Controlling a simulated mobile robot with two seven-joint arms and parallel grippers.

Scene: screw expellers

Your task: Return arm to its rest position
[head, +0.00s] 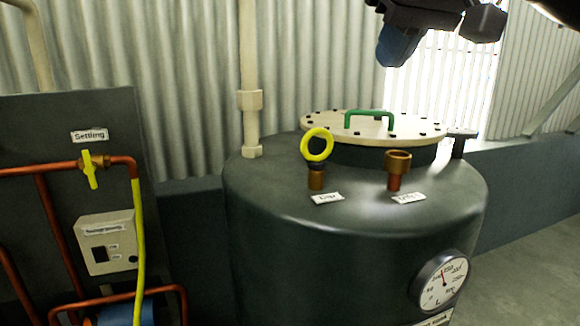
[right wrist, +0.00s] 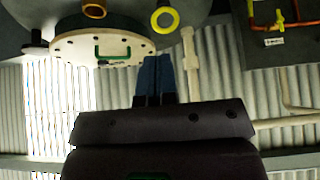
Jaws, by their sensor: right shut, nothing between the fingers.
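My right gripper (head: 397,46) hangs at the top of the head view, above and behind the tank's lid. Its blue fingers are together and empty. They also show shut in the right wrist view (right wrist: 153,76), apart from the tank. My left gripper is in neither view.
The dark tank (head: 300,255) has a cream bolted lid (head: 425,129) with a green handle (head: 369,113). On its top stand a yellow ring (head: 317,144) and a brass fitting (head: 398,161). A gauge (head: 440,281) is on its front. Copper pipes and a yellow valve (head: 90,168) are at left.

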